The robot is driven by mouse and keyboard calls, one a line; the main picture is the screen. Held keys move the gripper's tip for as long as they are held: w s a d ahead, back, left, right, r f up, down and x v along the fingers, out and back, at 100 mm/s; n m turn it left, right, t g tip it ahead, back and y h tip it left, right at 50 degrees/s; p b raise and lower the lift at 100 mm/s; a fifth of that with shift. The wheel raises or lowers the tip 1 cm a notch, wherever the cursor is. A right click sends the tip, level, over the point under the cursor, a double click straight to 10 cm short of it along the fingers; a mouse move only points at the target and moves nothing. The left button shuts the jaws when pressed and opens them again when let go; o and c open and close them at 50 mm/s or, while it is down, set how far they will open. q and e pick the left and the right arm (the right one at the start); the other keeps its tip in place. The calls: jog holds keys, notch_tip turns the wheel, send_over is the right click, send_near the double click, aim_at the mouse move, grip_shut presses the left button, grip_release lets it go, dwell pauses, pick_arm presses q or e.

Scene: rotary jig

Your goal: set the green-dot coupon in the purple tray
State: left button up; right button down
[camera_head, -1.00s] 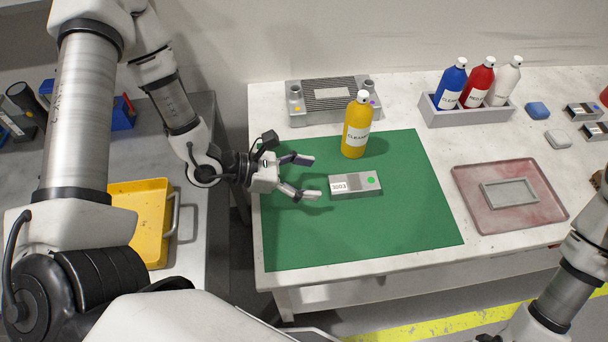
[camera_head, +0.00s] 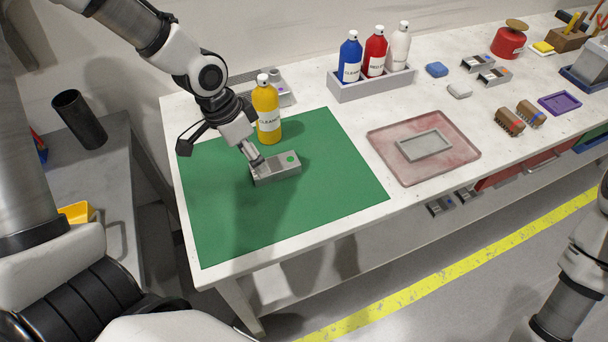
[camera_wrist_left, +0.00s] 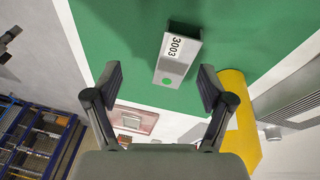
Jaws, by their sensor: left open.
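The green-dot coupon (camera_head: 276,170) is a grey block with a green dot on top, lying on the green mat (camera_head: 225,215). The purple tray (camera_head: 560,102) is at the right of the bench, looking empty. My right gripper is out of view.
A yellow bottle (camera_head: 267,115) stands just behind the coupon, close to my left gripper. A reddish tray (camera_head: 385,140) with a grey frame lies right of the mat. A bottle rack (camera_head: 372,85) stands behind. Two brown-ended blocks (camera_head: 510,121) lie left of the purple tray.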

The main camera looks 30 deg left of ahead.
aim_at(275, 164)
pick_arm(q)
jog(key=shift+w+d+r+m+t, duration=0.1)
jog(key=shift+w+r+m+t, duration=0.1)
jog(key=shift+w+r+m, duration=0.25)
jog(key=shift+w+d+r+m+t, duration=0.15)
jog(key=shift+w+m+t, duration=0.1)
jog(key=shift+w, duration=0.3)
jog(key=shift+w+d, duration=0.15)
jog(key=shift+w, duration=0.15)
jog(key=shift+m, duration=0.3)
jog(key=x, duration=0.4)
jog(key=a+x, duration=0.1)
jog(key=x, duration=0.1)
jog(key=shift+w+d+f+b, duration=0.15)
jog(key=shift+w+f+b, duration=0.2)
jog(key=shift+f, duration=0.1)
jog(key=shift+w+d+f, duration=0.1)
jog(key=shift+d+f, duration=0.05)
jog(key=shift+f, duration=0.2)
jog(key=shift+c, duration=1.4)
jog(key=shift+r, duration=0.1)
jog(key=c, duration=1.2)
